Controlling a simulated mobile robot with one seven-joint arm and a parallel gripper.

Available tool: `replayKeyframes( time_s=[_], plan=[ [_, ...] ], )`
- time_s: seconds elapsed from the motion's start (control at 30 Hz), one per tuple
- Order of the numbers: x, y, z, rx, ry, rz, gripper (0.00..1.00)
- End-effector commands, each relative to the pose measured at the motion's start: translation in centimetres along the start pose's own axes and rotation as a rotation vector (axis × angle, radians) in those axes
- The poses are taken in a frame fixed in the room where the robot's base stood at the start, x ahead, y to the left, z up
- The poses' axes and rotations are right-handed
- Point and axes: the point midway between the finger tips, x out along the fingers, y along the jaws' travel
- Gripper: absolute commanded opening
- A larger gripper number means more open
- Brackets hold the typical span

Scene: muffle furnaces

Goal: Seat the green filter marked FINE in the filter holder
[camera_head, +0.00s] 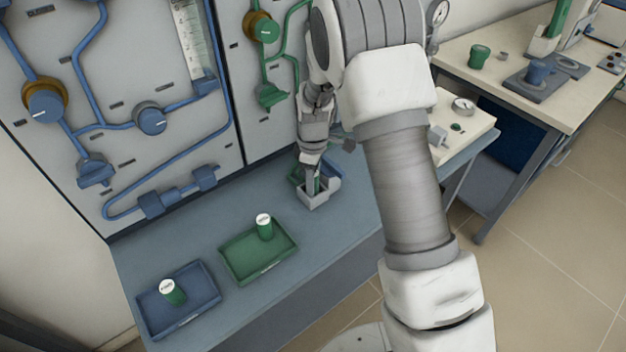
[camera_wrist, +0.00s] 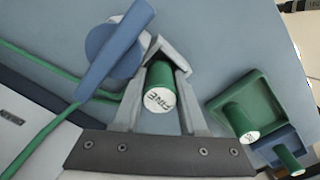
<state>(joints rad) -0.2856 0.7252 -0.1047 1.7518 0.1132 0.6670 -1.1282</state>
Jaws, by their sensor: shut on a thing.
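The green filter marked FINE (camera_wrist: 160,84) is between the two fingers of my gripper (camera_wrist: 158,90), its white lettered end facing the wrist camera. My gripper is shut on it. In the head view my gripper (camera_head: 313,182) points down at the bench beside the panel, and only a sliver of green shows between its fingers. A small light-grey open box-like part (camera_head: 316,200), perhaps the filter holder, is right at the fingertips. A grey edge also shows at the filter's far end in the wrist view. I cannot tell whether the filter is inside the part or above it.
A green tray (camera_head: 239,274) and a blue tray (camera_head: 151,326) each hold a white-topped green filter (camera_head: 264,227) (camera_head: 172,292). A blue lever (camera_wrist: 116,48) with green tubing is close beside my fingers. The panel wall (camera_head: 150,95) stands behind. The bench between box and trays is clear.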

Motion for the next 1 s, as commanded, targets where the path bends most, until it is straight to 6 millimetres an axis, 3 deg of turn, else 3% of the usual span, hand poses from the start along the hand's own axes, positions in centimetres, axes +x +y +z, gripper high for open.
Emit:
replayKeyframes(
  time_s=[0.03,0.1,0.43,0.47,0.6,0.63,0.87,1.0],
  plan=[
    [1.1,-0.2,0.1,0.001,-0.003,-0.004,0.0],
    [1.5,-0.2,0.1,0.001,-0.004,-0.005,0.0],
    [1.9,-0.4,0.2,0.0,-0.006,-0.008,0.0],
    [2.0,-0.4,0.2,0.0,-0.006,-0.008,0.47],
    [2.0,-0.4,0.2,-0.001,-0.005,-0.008,0.72],
    [2.0,-0.4,0.1,-0.001,-0.005,-0.008,0.77],
    [1.8,-0.5,0.0,-0.001,-0.003,-0.008,0.77],
    [0.2,-0.5,0.0,-0.002,-0.001,-0.007,0.77]
  ],
)
